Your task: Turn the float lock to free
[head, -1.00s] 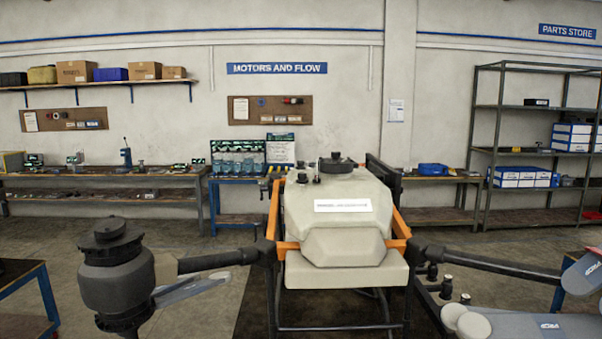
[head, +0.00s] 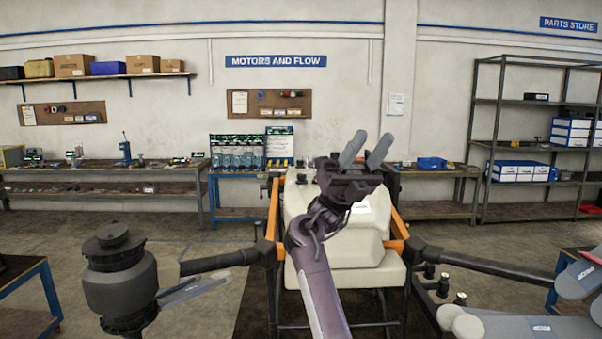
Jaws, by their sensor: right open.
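The spray drone stands in front of me, with its cream tank (head: 345,250) in an orange and black frame (head: 272,225). My right gripper (head: 366,150) is raised in front of the tank's top, its two grey fingers spread and empty. My right arm crosses the tank and hides its black cap and part of its white label. I cannot make out the float lock. My left gripper is not in view.
Black drone arms (head: 490,268) reach out left and right. A dark motor (head: 120,280) with a folded propeller stands at the left. Workbenches (head: 100,180) and a metal shelf rack (head: 540,135) line the back wall. Blue-framed tables show at both sides.

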